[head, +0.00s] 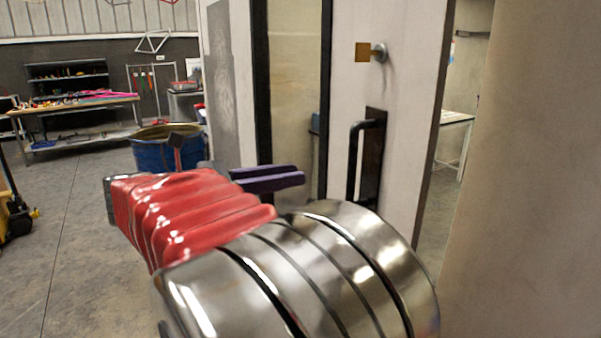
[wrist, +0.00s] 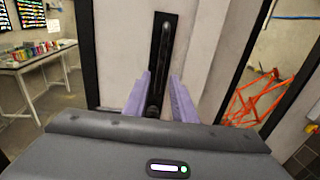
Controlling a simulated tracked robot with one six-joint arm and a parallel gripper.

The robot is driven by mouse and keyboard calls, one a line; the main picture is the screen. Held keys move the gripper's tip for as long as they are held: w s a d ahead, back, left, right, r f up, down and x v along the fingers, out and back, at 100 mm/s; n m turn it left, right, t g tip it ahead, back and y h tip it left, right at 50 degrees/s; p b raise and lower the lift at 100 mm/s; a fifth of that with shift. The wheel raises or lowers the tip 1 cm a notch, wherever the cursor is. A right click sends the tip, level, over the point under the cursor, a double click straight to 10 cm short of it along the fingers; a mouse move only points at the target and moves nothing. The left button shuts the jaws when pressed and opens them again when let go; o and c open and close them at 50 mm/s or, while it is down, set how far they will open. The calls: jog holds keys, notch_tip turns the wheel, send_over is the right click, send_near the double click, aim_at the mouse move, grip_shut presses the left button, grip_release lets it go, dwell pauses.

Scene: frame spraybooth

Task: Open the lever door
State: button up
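The pale door (head: 405,100) has a dark-framed narrow glass panel and a black upright lever handle (head: 354,160) on a dark plate. In the wrist view the handle (wrist: 165,45) stands upright ahead, its lower part in line with the gap between my fingers. My gripper (head: 300,174) has two purple fingers, which also show in the wrist view (wrist: 160,78). They are apart, with nothing held. In the head view the fingertips end left of the handle; I cannot tell the exact depth gap. My red and silver wrist hides the door's lower part.
A round metal knob (head: 379,52) with a brass-coloured plate sits above the handle. A plain wall (head: 530,170) stands close on the right. A blue drum (head: 152,153) and workbench (head: 80,105) are at left. Orange frames (wrist: 262,100) show through the opening or glass at right.

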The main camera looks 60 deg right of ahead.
jog(key=shift+a+f+t, duration=0.1)
jog(key=shift+f+t, duration=0.25)
jog(key=shift+t, duration=0.15)
jog(key=shift+c, duration=0.7)
jog(key=a+f+t, duration=0.1)
jog(key=f, duration=0.2)
jog(key=a+f+t+y, duration=0.1)
jog(key=a+f+t, duration=0.1)
jog(key=f, duration=0.1)
jog(key=a+f+m+t+y, duration=0.1)
jog(key=f, duration=0.2)
jog(key=shift+s+a+t, duration=0.1)
jog(key=shift+a+t, duration=0.15)
jog(key=shift+t, duration=0.15)
grip_shut()
jog(key=w+a+f+m+t+y, duration=0.1)
jog(key=a+f+m+t+y, duration=0.2)
jog(key=a, duration=0.6)
jog(key=w+a+f+m+t+y, duration=0.2)
jog(key=a+f+m+t+y, duration=0.1)
jog(key=a+f, duration=0.4)
jog(key=w+a+f+m+t+y, duration=0.1)
jog(key=a+f+m+t+y, duration=0.2)
jog(key=a, duration=0.9)
jog(key=f+t+y, duration=0.2)
jog(key=y, duration=0.1)
jog(key=shift+w+a, duration=0.2)
jog(key=shift+w, duration=0.15)
